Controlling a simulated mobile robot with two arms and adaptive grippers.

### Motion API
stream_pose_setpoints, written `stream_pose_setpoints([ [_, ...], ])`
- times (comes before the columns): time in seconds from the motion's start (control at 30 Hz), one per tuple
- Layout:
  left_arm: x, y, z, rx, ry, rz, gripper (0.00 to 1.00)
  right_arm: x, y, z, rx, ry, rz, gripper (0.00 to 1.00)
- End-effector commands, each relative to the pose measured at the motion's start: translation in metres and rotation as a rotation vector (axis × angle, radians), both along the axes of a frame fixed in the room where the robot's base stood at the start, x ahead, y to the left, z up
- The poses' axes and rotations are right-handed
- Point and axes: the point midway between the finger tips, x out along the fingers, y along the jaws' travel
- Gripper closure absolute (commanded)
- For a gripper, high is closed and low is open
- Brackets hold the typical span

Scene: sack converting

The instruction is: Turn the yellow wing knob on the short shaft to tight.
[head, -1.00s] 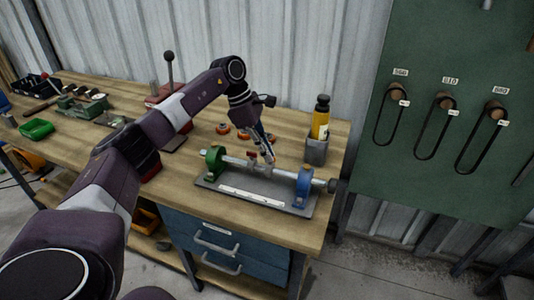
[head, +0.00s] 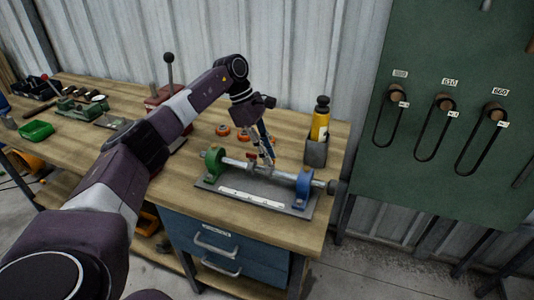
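The short shaft (head: 285,172) is a pale metal rod lying across a grey base plate (head: 228,187). A green support (head: 214,161) holds its left end and a blue support (head: 303,189) its right end. My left gripper (head: 267,160) points down at the middle of the shaft, at or just behind it; I cannot tell whether it touches. Its fingers are too small to show whether they are open. A small red part (head: 252,156) sits on the shaft just left of the fingers. I cannot make out a yellow wing knob. My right gripper is out of view.
A yellow bottle (head: 320,124) stands in a grey holder (head: 316,152) behind the shaft's right end. Orange rings (head: 223,130) lie behind the shaft. A red lever device (head: 167,92) stands farther left. The bench front (head: 240,216) is clear.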

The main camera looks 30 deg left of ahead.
Motion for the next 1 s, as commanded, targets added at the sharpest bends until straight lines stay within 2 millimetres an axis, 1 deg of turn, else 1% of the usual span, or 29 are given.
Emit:
stream_pose_setpoints([
  [0.03,0.0,0.0,0.0,0.0,0.0,0.0,0.78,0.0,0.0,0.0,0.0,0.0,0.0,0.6],
  [0.07,0.0,0.0,0.0,0.0,0.0,0.001,0.76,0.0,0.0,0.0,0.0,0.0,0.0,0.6],
  [0.33,0.0,0.001,0.0,0.001,0.002,0.001,0.76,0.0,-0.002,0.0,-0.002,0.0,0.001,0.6],
  [0.47,0.0,0.005,0.01,0.0,-0.001,0.003,0.76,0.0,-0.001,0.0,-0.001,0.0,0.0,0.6],
  [0.57,-0.001,0.011,0.026,0.001,-0.003,0.003,0.76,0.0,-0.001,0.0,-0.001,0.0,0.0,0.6],
  [0.8,-0.005,0.031,0.074,0.0,-0.002,0.003,0.76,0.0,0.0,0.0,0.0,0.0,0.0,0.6],
  [0.9,-0.007,0.037,0.09,0.0,-0.002,0.003,0.76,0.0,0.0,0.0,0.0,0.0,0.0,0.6],
  [1.0,-0.008,0.042,0.101,0.0,-0.001,0.001,0.76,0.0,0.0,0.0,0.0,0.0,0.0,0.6],
])
